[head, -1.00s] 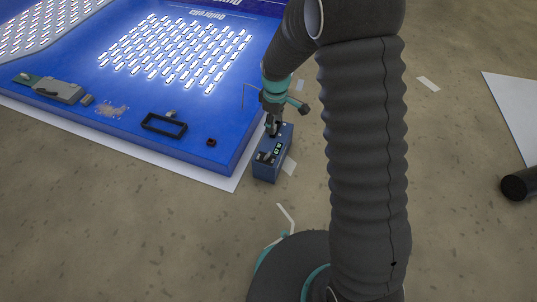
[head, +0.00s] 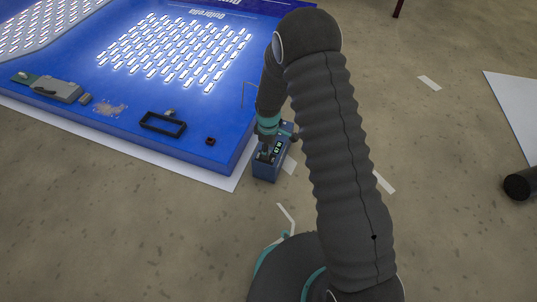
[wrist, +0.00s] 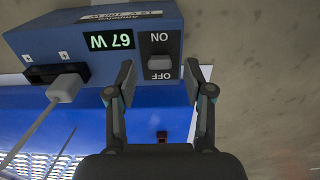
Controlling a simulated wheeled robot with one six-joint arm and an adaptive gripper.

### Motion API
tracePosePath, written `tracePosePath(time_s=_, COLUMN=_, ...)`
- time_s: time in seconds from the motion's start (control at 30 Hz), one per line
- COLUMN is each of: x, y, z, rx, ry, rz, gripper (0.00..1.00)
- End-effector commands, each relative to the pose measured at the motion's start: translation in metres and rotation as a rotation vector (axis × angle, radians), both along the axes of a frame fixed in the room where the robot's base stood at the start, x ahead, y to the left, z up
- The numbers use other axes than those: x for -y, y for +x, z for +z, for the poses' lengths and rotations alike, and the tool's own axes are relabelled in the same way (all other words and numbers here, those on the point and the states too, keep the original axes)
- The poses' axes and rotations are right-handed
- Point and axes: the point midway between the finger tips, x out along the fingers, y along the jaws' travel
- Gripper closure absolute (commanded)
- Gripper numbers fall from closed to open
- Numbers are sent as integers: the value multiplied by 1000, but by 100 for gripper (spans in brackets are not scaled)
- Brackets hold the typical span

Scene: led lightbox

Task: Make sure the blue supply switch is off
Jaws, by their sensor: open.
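The blue supply (head: 264,172) stands on the floor beside the lightbox corner. In the wrist view its face (wrist: 205,30) fills the upper left, with a lit green display (wrist: 109,40) showing 67 and a W. The switch (wrist: 160,62) is a grey knob in a black plate between ON and OFF labels; the knob shows close to the OFF label. My gripper (wrist: 158,74) is open and empty, its fingers either side of the switch's lower end in the picture. I cannot tell if they touch it. In the head view my gripper (head: 266,150) is over the supply, partly hiding it.
A grey plug with a cable (wrist: 65,87) enters the supply beside the display. The blue lightbox (head: 120,115) has its LEDs lit; a black frame (head: 163,124) and small parts lie on it. Open floor lies right, with a black cylinder (head: 520,185) at the far right.

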Motion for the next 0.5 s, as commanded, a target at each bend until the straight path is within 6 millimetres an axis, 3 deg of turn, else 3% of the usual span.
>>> tracePosePath(time_s=0.2, x=0, y=0, z=-26, rx=0, ry=0, rz=0, gripper=48)
tracePosePath(time_s=0.5, x=0, y=0, z=-33, rx=1, ry=1, rz=0, gripper=48)
